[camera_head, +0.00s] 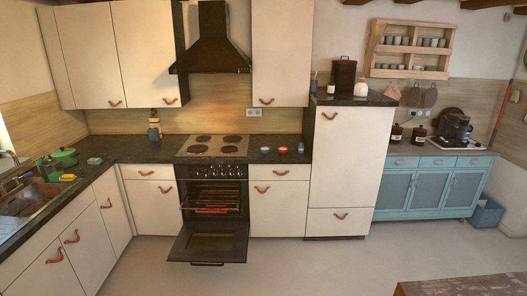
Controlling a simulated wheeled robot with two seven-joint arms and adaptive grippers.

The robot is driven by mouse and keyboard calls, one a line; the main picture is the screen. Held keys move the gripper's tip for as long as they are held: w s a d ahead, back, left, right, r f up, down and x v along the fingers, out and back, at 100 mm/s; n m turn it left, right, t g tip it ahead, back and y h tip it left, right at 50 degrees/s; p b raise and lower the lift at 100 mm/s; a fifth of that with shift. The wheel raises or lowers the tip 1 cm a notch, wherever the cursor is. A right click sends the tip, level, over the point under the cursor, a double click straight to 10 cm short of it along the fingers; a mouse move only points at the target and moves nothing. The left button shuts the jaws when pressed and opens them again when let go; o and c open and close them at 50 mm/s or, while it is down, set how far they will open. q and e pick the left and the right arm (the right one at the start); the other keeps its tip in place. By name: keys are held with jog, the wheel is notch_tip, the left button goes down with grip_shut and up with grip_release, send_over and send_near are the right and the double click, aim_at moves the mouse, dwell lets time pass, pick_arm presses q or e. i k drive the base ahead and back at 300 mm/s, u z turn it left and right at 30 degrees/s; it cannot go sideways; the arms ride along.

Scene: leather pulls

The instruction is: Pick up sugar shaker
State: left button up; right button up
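I cannot tell for sure which thing is the sugar shaker; several small containers show, too small to make out well. Two dark jars with pale labels, a left one (396,134) and a right one (418,136), stand on the blue sideboard. A small bluish item (300,148) stands on the counter right of the stove. Neither of my grippers is in view.
The oven door (210,242) hangs open over the floor. A wooden table corner (465,286) shows at the lower right. A blue bin (487,213) stands beside the sideboard (430,187). The middle floor is clear.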

aim_at(301, 146)
jog(key=i, duration=2.5)
jog(key=z, duration=0.75)
jog(key=i, duration=0.85)
jog(key=u, duration=0.1)
